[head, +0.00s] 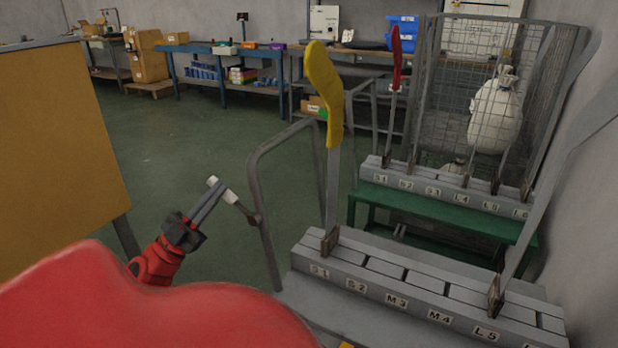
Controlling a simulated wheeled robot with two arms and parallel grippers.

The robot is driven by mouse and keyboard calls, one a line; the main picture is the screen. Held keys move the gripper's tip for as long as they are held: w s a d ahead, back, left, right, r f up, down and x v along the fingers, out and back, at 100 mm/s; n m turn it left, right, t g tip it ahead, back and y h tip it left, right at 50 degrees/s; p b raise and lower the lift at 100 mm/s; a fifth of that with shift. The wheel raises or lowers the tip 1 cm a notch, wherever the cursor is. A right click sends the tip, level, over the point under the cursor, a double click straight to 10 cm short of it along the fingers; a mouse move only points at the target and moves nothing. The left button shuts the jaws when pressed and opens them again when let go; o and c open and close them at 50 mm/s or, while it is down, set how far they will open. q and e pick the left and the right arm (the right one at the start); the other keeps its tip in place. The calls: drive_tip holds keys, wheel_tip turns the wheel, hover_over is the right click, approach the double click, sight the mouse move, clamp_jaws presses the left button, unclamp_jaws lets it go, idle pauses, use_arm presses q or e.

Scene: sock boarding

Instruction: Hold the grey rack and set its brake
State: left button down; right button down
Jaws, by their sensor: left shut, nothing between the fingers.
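The grey rack (370,277) stands at the lower right, with a bent grey tube handle (258,190) on its left side. Its slotted top has labelled slots. A yellow sock is on one upright board, and another board stands bare at the right. A short lever with a pale end (231,198), which looks like the brake, sticks out from the left tube of the handle. My left gripper (216,190) is shut, its fingertips at the pale end of that lever; I cannot tell whether they touch it. My right gripper is not in view.
A green stand (372,192) with a similar slotted block and a red sock on a board is behind the rack. A wire cage (440,95) with white sacks is at the back right. A tan panel (60,150) is at left. Green floor (170,140) between is clear.

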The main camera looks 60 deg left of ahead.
use_arm(q)
drive_tip(key=shift+s+a+f+n+y, duration=0.1)
drive_tip(key=shift+f+n+y, duration=0.05)
drive_tip(key=shift+n+y, duration=0.45)
drive_tip(key=shift+f+n+y, duration=0.15)
drive_tip(key=shift+n+y, duration=0.35)
drive_tip(key=shift+y, duration=0.1)
wheel_tip(320, 180, down, 9)
drive_tip(key=n+g+y, duration=1.4)
drive_tip(key=n+y, duration=0.7)
drive_tip(key=n, duration=0.6)
drive_tip(key=shift+r+n+g, duration=0.2)
drive_tip(key=shift+n+g, duration=0.1)
drive_tip(key=shift+g, duration=0.1)
wheel_tip(320, 180, up, 4)
drive_tip(key=s+a+f, duration=0.1)
drive_tip(key=s, duration=0.1)
drive_tip(key=v, duration=0.9)
drive_tip(key=shift+f, duration=0.2)
